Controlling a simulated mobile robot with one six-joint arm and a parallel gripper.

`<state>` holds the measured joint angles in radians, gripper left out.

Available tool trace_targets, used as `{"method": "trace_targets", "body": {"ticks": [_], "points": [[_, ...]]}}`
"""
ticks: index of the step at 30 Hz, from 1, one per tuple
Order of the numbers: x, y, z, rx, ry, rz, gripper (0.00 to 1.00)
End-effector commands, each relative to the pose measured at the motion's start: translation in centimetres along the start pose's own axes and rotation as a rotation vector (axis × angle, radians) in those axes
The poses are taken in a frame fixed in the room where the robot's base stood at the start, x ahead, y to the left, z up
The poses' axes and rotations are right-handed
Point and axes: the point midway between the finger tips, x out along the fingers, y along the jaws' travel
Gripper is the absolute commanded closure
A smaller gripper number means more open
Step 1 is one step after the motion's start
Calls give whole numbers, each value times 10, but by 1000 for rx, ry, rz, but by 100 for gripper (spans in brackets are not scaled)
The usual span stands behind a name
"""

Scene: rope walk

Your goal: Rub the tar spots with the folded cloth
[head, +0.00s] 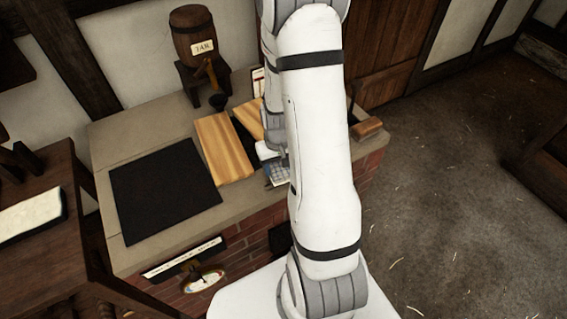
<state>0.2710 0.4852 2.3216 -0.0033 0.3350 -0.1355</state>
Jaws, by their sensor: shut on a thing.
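A blue-and-white checked folded cloth (277,174) shows just left of my arm, at the right part of the stone-topped brick counter. My gripper (274,161) is right above it, shut on the cloth; my arm hides much of both. I cannot tell whether the cloth touches the surface under it. A light wooden board (224,147) lies left of the gripper, and a second board (248,119) lies behind, partly hidden by my arm. No tar spots can be made out in this view.
A barrel labelled TAR (194,33) sits on a dark stand (201,77) at the back of the counter. A black mat (163,190) covers the counter's left part. A brown block (367,130) lies right of my arm. A dark wooden table (60,240) stands at left.

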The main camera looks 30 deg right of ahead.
Motion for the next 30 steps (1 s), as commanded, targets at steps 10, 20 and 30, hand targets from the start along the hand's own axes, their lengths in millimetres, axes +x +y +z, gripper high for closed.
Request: {"method": "trace_targets", "body": {"ticks": [10,20,30], "points": [[-1,-20,4,1,0,0,66],[2,-44,7,-1,1,0,66],[0,-53,9,3,-1,0,66]]}}
